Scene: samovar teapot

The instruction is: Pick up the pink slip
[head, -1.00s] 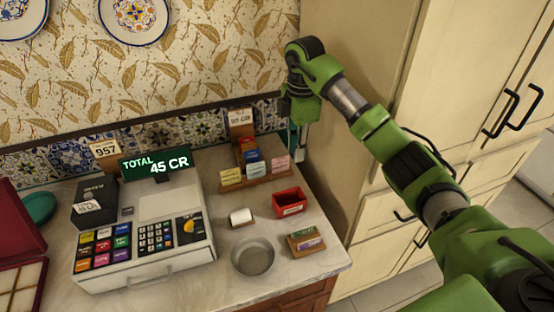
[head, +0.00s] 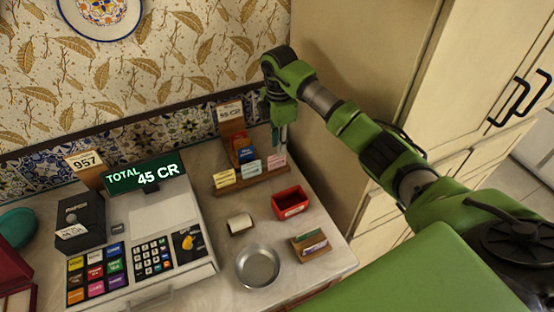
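The pink slip (head: 276,161) stands at the right end of the wooden slip rack (head: 262,182), at the back right of the counter. A white slip (head: 251,167) and a yellow slip (head: 224,178) stand to its left in the same rack. My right gripper (head: 281,146) points down just behind and above the pink slip. Its fingers are small and partly hidden, so I cannot tell whether they are open or touch the slip. My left gripper is not in view.
A red box (head: 290,205), a small card holder (head: 311,246), a metal bowl (head: 257,266) and a paper roll (head: 240,224) stand in front of the rack. The cash register (head: 150,240) fills the left. A tall cabinet (head: 365,60) stands right of the counter.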

